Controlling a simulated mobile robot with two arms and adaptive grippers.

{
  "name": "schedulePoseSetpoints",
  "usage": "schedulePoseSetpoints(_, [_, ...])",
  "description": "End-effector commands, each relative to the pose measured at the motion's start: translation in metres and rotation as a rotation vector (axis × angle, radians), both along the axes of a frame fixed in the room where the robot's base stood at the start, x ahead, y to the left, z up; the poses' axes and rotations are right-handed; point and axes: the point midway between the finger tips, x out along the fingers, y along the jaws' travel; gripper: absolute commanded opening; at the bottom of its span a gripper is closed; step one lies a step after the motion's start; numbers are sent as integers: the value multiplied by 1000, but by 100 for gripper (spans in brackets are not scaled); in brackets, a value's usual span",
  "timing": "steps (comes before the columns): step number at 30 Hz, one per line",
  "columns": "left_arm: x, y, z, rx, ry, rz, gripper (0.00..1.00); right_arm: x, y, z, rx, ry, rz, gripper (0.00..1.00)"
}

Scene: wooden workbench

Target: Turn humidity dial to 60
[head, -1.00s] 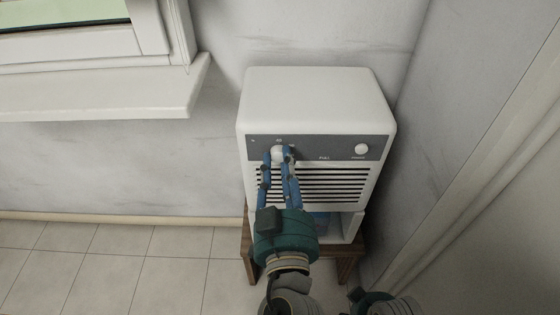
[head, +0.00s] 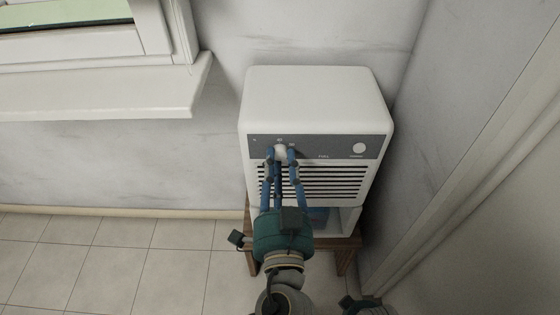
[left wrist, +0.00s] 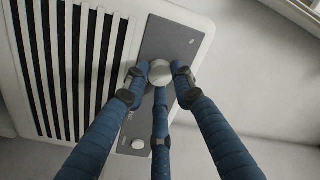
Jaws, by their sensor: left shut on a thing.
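A white dehumidifier-like appliance (head: 315,95) has a grey control panel with a round white dial (head: 281,152) at its left and a second white knob (head: 360,148) at its right. My left gripper (head: 280,155) is shut on the left dial, with its blue fingers around it. The left wrist view shows the dial (left wrist: 160,73) between the fingertips (left wrist: 160,80), and the other knob (left wrist: 138,144) lower on the panel. The panel's small markings are too blurred to read, so I cannot tell the setting. My right gripper's fingers are not visible.
The appliance stands on a small wooden stand (head: 345,255) in the corner. A white windowsill (head: 110,95) juts out at the upper left. A wall and trim run close on the right. The tiled floor (head: 110,260) at the left is clear.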

Motion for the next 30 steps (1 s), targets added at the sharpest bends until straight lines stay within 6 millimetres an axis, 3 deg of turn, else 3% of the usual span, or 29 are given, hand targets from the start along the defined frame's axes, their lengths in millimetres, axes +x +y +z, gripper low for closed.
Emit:
schedulePoseSetpoints(13, [1, 0, 6, 8, -14, -1, 0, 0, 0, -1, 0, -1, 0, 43])
schedulePoseSetpoints(14, [1, 0, 6, 8, -14, -1, 27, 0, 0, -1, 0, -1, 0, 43])
schedulePoseSetpoints(17, [1, 0, 6, 8, -13, -2, 44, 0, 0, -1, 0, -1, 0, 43])
schedulePoseSetpoints(26, [-1, 0, 2, 8, -5, -1, 44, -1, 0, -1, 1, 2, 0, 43])
schedulePoseSetpoints(30, [-15, -1, 0, 8, -1, -2, 44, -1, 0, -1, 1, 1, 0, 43])
